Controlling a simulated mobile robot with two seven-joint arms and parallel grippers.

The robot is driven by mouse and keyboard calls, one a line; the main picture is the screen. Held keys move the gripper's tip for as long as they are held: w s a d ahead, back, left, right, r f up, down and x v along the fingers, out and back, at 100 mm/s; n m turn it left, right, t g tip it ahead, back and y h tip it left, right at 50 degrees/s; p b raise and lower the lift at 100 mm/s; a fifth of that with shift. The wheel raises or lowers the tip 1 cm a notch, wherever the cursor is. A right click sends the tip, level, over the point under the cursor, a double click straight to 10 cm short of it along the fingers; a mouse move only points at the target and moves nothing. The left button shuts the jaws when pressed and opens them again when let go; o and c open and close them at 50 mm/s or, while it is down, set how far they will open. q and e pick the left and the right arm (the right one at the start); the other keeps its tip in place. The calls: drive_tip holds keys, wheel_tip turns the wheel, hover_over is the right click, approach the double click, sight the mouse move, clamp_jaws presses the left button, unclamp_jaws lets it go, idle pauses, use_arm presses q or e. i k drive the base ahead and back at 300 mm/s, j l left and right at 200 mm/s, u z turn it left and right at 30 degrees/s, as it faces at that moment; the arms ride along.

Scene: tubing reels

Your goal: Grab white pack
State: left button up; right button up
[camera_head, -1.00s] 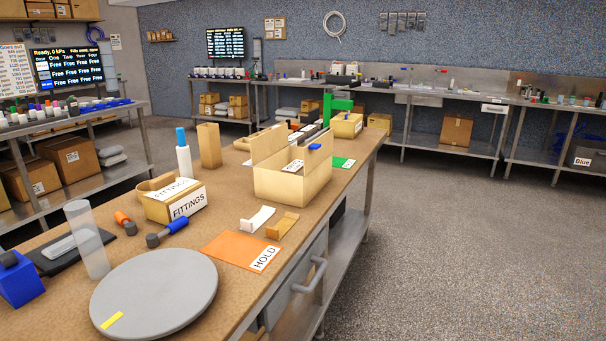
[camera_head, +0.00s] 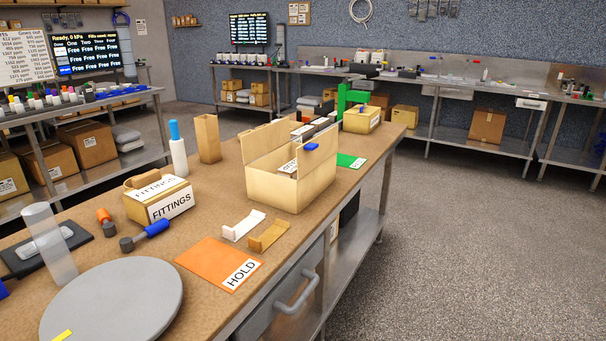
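No object here is clearly labelled as a white pack. A small white cradle-shaped piece (camera_head: 243,226) lies on the workbench, next to a similar tan piece (camera_head: 269,236). Pale, soft-looking packs (camera_head: 127,139) are stacked on the left rack's lower shelf. White containers (camera_head: 363,56) stand on the back bench, too small to tell more. Neither of my grippers is in view.
The workbench (camera_head: 208,229) holds a grey round disc (camera_head: 112,306), an orange HOLD mat (camera_head: 215,262), a FITTINGS box (camera_head: 137,207), a white bottle with blue top (camera_head: 178,153) and an open carton (camera_head: 277,187). Floor (camera_head: 462,240) on the right is clear.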

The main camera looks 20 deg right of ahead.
sight(289, 170)
drive_tip(key=i+l, duration=0.1)
drive_tip(key=l, duration=0.3)
drive_tip(key=i+l, duration=0.1)
drive_tip(key=l, duration=0.25)
drive_tip(key=i+l, duration=0.1)
drive_tip(key=l, duration=0.3)
drive_tip(key=i+l, duration=0.1)
drive_tip(key=l, duration=0.3)
